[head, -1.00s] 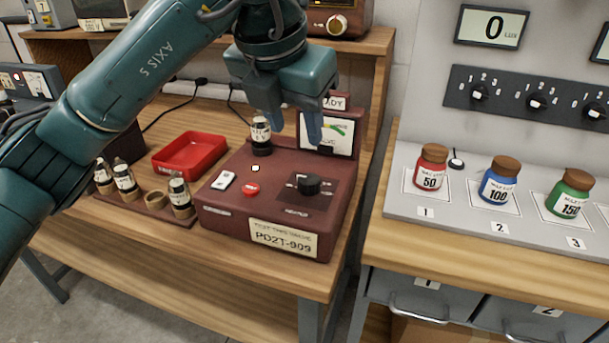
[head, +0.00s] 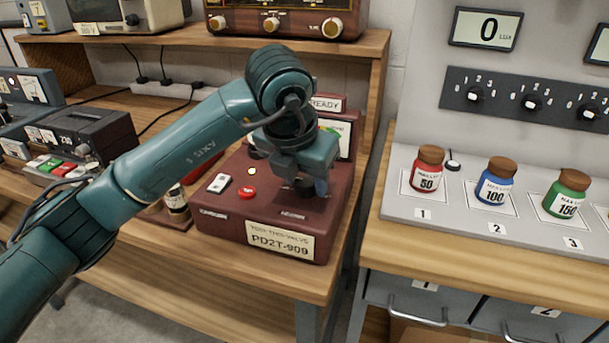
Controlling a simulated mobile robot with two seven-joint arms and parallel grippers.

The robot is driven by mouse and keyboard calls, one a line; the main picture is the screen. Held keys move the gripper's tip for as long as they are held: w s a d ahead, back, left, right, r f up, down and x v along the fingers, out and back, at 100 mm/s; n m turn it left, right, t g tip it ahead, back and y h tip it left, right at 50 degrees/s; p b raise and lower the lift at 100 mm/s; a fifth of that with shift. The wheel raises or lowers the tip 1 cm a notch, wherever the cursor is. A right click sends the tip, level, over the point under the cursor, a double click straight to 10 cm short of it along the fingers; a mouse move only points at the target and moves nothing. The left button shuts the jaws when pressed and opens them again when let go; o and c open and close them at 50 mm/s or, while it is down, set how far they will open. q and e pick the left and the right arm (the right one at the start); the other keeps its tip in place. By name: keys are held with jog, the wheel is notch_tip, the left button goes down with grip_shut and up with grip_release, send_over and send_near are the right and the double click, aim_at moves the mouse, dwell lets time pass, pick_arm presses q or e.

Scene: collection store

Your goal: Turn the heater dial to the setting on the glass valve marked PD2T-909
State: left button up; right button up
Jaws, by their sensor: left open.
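The maroon valve tester (head: 225,213) stands on the wooden bench, its front plate (head: 279,242) reading PD2T-909. Its black dial (head: 305,187) sits on the right of the top and is partly covered by my left gripper (head: 306,182). That gripper points down, open, with its fingers around or just above the dial; I cannot tell whether they touch it. A glass valve (head: 177,201) with a pale label shows in the rack left of the tester, its text too small to read. The other valves are hidden behind my arm. My right gripper is not in view.
The tester has a red button (head: 247,193), a white switch (head: 219,183) and a READY sign (head: 326,104). Red, blue and green jars (head: 495,182) stand on a grey panel at right. A dark device (head: 88,140) with coloured keys stands at left.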

pick_arm(q)
jog(key=shift+c, duration=0.2)
jog(key=c, duration=0.7)
